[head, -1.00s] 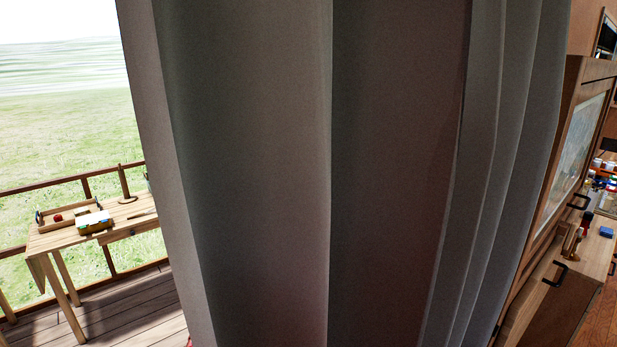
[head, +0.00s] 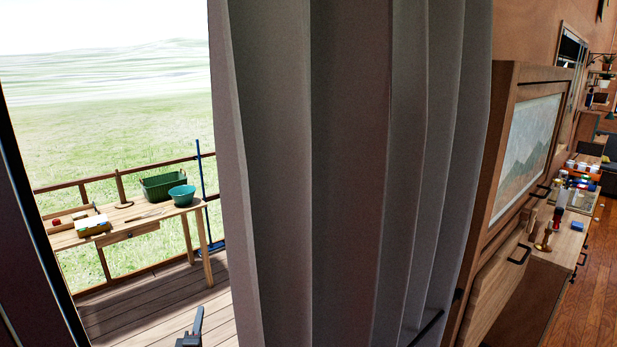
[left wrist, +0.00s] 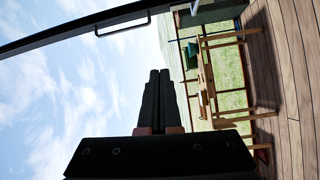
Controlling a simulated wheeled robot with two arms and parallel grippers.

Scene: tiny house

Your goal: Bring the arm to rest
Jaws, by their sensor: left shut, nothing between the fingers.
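My left gripper (head: 197,322) shows at the bottom of the head view, over the wooden deck. In the left wrist view its two dark fingers (left wrist: 158,78) lie together, with nothing between them. It points into open air, apart from the deck table. I cannot make out my right gripper in any view.
A grey curtain (head: 340,170) fills the middle of the head view. On the deck stands a wooden table (head: 150,213) with a green bin (head: 163,187) and a teal bowl (head: 182,195). A wooden cabinet (head: 495,185) stands right of the curtain. Deck boards (head: 150,300) are clear.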

